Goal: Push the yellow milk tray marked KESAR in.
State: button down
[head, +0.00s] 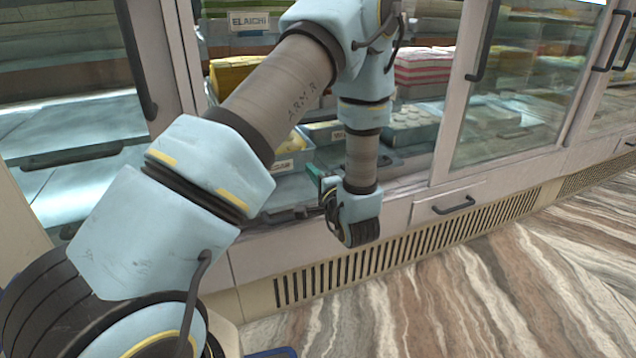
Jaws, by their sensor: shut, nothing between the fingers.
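The tray marked KESAR (302,157) sits low inside the glass-fronted counter, left of the middle. Its front label shows only the ending "SAR", and some yellow sweets (296,141) show above it. My forearm hides its left part, so I cannot tell how far it stands out from its neighbour. My gripper (280,215) is shut and empty, low at the counter's front edge. It points left, below and in front of the tray, and looks apart from it. Its tips are small and dark against the sill.
A second tray (322,132) with a partly hidden label stands behind to the right, beside a tray of round pale sweets (411,129). A glass door with a dark handle (483,45) stands right of the opening. A drawer (448,203) lies below. The marble floor (480,290) is clear.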

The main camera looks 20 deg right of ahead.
aim_at(298, 155)
jog(key=w, duration=0.4)
jog(key=w+a+b, duration=0.1)
jog(key=w, duration=0.1)
jog(key=shift+w, duration=0.4)
jog(key=w+b, duration=0.1)
jog(key=w, duration=0.3)
jog(key=w+a+b, duration=0.1)
jog(key=w, duration=0.4)
jog(key=w+a+b, duration=0.1)
jog(key=w+b, duration=0.1)
jog(key=w, duration=0.2)
jog(key=shift+w, duration=0.2)
jog(key=shift+w+r, duration=0.2)
jog(key=shift+w, duration=0.05)
